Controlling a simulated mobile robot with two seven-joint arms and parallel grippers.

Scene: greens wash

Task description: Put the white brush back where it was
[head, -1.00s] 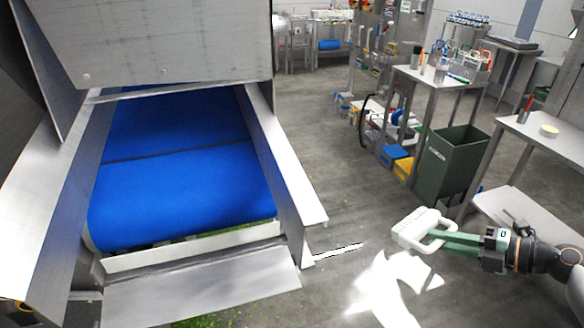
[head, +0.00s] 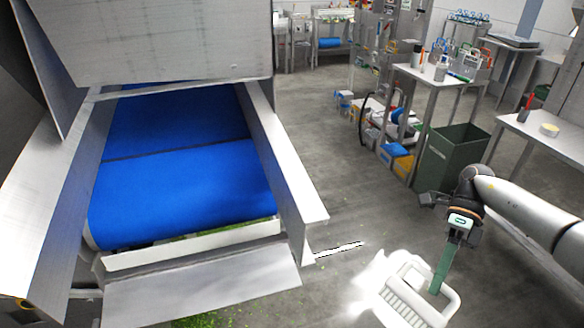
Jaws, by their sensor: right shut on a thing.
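The white brush (head: 412,296) is in the lower right of the head view, in the air over the floor. It has a looped white handle and a ribbed white block. My right gripper (head: 441,272) is shut on its handle, with green fingers pointing down and the brush hanging below them. The bottom of the brush is close to the lower picture edge. My left gripper is not in view.
A metal-sided conveyor with a blue belt (head: 185,190) fills the left. A dark green bin (head: 447,160) stands beside a metal table (head: 440,77) with bottles. Another table (head: 545,130) stands at right. Green scraps lie below the conveyor. The middle floor is clear.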

